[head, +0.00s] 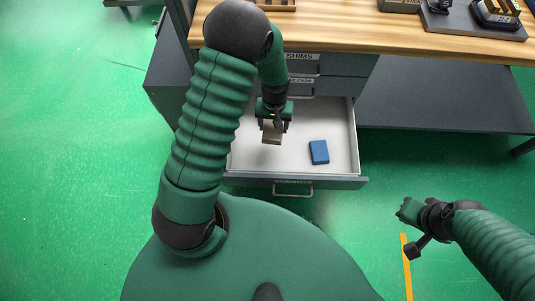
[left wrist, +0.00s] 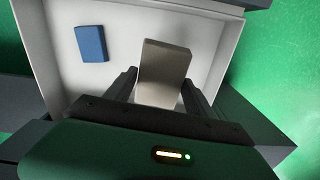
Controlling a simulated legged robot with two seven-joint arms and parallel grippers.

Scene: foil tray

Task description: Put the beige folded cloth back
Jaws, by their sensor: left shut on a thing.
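The beige folded cloth (head: 272,132) is a small beige block-like piece in my left gripper (head: 272,124). It hangs over the open drawer (head: 335,115), and I cannot tell whether it touches the drawer floor. In the left wrist view, the cloth (left wrist: 163,72) sits between the two dark fingers of my left gripper (left wrist: 158,88), which is shut on it. The drawer has a white inside and a grey front. My right gripper (head: 408,212) is away from the drawer at the lower right; its fingers are too unclear to judge.
A blue block (head: 319,152) lies in the drawer, right of the cloth in the head view. Closed drawers (head: 330,66) sit above, under a wooden worktop (head: 350,35). A dark low shelf (head: 440,100) is at the right. The drawer floor has free room around the blue block.

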